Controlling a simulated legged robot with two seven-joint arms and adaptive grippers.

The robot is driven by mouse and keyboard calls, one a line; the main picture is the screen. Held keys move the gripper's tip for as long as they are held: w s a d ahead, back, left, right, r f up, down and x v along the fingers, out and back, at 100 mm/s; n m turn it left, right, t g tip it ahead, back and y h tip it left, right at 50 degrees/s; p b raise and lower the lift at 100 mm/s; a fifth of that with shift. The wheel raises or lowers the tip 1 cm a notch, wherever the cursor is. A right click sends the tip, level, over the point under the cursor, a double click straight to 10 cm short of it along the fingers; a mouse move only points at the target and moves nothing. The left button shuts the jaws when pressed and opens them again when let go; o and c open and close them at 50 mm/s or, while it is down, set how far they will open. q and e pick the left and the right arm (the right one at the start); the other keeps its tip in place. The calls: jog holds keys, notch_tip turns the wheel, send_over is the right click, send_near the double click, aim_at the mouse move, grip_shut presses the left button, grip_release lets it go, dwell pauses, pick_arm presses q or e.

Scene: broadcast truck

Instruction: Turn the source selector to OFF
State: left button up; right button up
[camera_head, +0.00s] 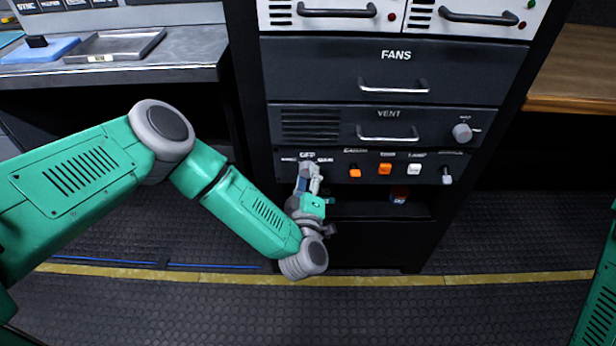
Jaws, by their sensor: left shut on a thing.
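My left arm reaches in from the left to the control panel (338,166) of the dark rack. My left gripper (309,175) is shut on the source selector, at the panel's left end, just below the OFF label (307,154). Other lettering shows on both sides of that label. The fingers cover the selector, so I cannot tell which way its pointer faces. My right gripper is out of view; only a green part of my right arm shows at the right edge.
To the right on the same panel are orange switches (385,169), a white switch (414,170) and a small grey knob (447,176). Above are the VENT drawer (340,124) and FANS drawer (320,70) with protruding handles. An open shelf with a small box (399,194) lies below.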

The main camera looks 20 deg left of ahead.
pick_arm(q)
jog(key=shift+s+f, duration=0.15)
jog(key=shift+f, duration=0.15)
jog(key=o, duration=1)
jog(key=shift+o, duration=0.6)
jog(key=shift+r, duration=0.1)
jog(key=shift+d, duration=0.1)
jog(key=v, duration=1.1)
jog(key=shift+s, duration=0.35)
